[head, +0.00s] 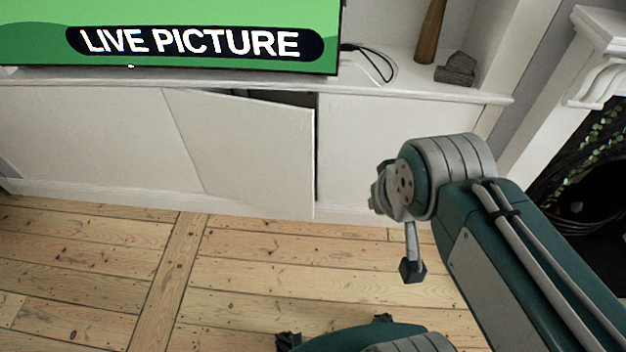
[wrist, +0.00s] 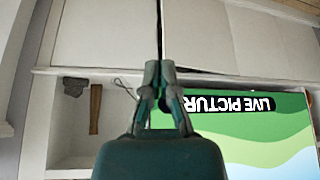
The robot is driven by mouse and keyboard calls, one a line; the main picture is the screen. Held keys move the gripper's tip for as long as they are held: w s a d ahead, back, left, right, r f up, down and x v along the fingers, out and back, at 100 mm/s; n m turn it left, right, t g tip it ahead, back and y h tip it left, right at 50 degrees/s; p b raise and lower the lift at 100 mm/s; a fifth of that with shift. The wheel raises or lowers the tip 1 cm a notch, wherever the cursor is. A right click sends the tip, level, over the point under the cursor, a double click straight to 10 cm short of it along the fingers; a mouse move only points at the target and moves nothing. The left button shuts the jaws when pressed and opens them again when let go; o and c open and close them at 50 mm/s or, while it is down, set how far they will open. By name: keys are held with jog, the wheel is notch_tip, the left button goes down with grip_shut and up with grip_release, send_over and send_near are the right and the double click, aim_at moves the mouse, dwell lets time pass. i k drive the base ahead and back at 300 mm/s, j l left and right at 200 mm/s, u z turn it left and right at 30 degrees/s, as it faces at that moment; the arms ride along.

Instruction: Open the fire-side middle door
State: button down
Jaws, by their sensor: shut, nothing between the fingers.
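The white middle door (head: 255,150) of the low cabinet stands ajar. Its right edge is swung outward, with a dark gap (head: 317,150) beside it and a dark wedge along its top. In the wrist view, which is upside down, the door (wrist: 205,35) is right of the dark gap. My gripper (wrist: 160,68) is shut and empty there, its fingertips lined up with the lower end of the gap at the door's free edge. I cannot tell whether they touch the door. In the head view I cannot make out the fingertips clearly.
A closed white panel (head: 360,150) lies right of the gap. A television (head: 170,40) stands on the cabinet top, with a brown vase (head: 430,30) and a grey stone ornament (head: 456,70) to its right. The fireplace (head: 590,160) is at far right.

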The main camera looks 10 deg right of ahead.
aim_at(244, 150)
jog(key=i+l+u, duration=0.1)
jog(key=i, duration=1.1)
